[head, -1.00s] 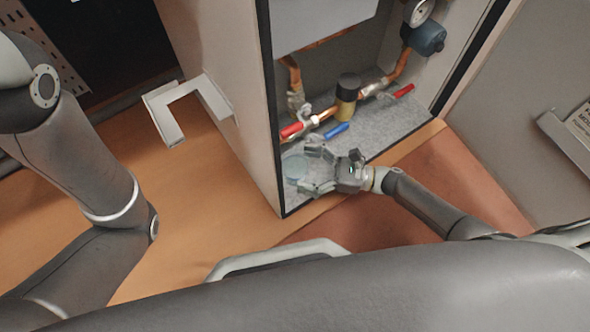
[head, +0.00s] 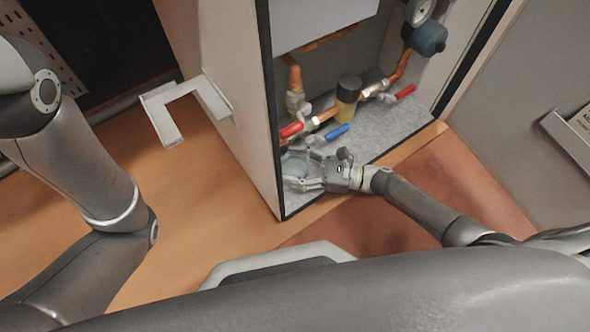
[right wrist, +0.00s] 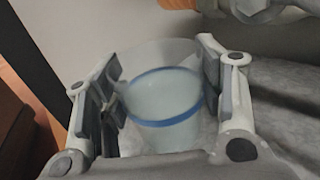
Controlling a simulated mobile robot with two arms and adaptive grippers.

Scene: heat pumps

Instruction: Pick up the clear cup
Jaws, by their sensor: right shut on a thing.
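The clear cup (right wrist: 165,105) is see-through with a blue ring around it and stands upright on the cabinet's grey floor in the right wrist view. In the head view the cup (head: 296,167) is a pale shape at the cabinet's left front corner, partly covered by my gripper. My right gripper (head: 300,172) reaches in from the right and is shut on the cup. In the right wrist view its fingers (right wrist: 162,95) stand on either side of the cup. Only my left arm shows at the left of the head view; its gripper is out of view.
Copper pipes with red valve handles (head: 291,130) and a blue handle (head: 336,132) run just behind the cup. A black-and-yellow part (head: 347,97) stands among them. The cabinet's left wall (head: 225,100) is close beside the cup. A white bracket (head: 185,105) sticks out from that wall.

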